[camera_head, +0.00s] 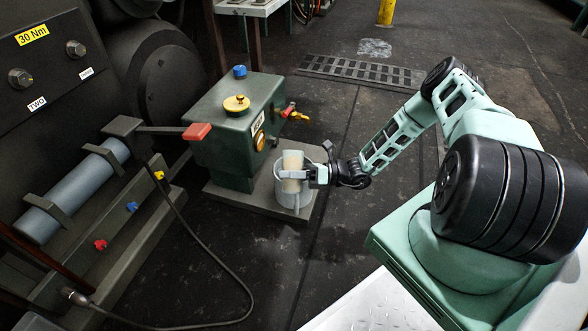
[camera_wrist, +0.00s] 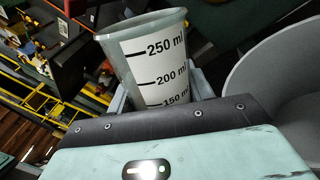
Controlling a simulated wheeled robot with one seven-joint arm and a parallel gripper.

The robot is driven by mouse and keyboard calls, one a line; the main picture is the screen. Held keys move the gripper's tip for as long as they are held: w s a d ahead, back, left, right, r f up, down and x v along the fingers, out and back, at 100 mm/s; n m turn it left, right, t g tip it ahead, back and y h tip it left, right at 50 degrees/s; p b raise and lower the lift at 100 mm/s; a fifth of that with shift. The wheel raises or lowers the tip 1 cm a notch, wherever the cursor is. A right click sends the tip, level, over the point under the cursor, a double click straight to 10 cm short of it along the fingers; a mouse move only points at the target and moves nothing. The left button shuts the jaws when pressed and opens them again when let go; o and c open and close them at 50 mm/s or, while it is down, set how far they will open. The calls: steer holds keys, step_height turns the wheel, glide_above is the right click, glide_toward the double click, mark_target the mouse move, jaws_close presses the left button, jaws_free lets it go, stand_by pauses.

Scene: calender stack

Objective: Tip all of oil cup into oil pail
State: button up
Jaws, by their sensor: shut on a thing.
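The oil cup (camera_head: 292,163) is a pale cup with a cream band, held about upright in the head view. In the wrist view the cup (camera_wrist: 150,55) shows a white scale with 250, 200 and 150 ml marks. My gripper (camera_head: 304,175) is shut on the cup from the right side. The grey oil pail (camera_head: 291,203) stands on a low plate, and the cup overlaps it in the head view. The large grey curved wall at the right of the wrist view looks like the pail (camera_wrist: 275,85). The oil level in the cup cannot be made out.
A dark green box (camera_head: 225,130) with a yellow cap (camera_head: 236,103) and red lever (camera_head: 196,131) stands left of the pail. A low base plate (camera_head: 232,199) lies under both. A black hose (camera_head: 205,225) runs over the floor. Floor right of the plate is clear.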

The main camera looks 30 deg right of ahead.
steer(key=shift+r+m, duration=0.3)
steer(key=shift+m, duration=0.3)
steer(key=shift+s+a+f+m+t+b, duration=0.1)
steer(key=shift+f+m+t+b, duration=0.1)
steer(key=shift+m+b, duration=0.5)
steer(key=shift+s+f+m+t+b, duration=0.15)
steer(key=shift+m+b, duration=0.3)
steer(key=shift+m, duration=0.45)
stand_by(0.5)
steer(key=shift+w+f+m+b, duration=0.1)
steer(key=shift+f+m+b, duration=0.1)
steer(key=shift+m+b, duration=0.35)
steer(key=shift+w+f+m+b, duration=0.15)
steer(key=shift+m+b, duration=0.2)
steer(key=shift+m, duration=0.4)
stand_by(0.4)
steer(key=shift+w+d+r+m+t+b, duration=0.4)
steer(key=shift+r+m, duration=0.2)
steer(key=shift+m, duration=0.4)
stand_by(0.6)
steer(key=shift+w+d+r+m+p, duration=0.15)
steer(key=shift+r+m+p, duration=0.3)
steer(key=shift+m+p, duration=0.5)
stand_by(0.5)
steer(key=shift+w+f+m+t+h, duration=0.1)
steer(key=shift+m+t+h, duration=0.15)
steer(key=shift+m+h, duration=0.1)
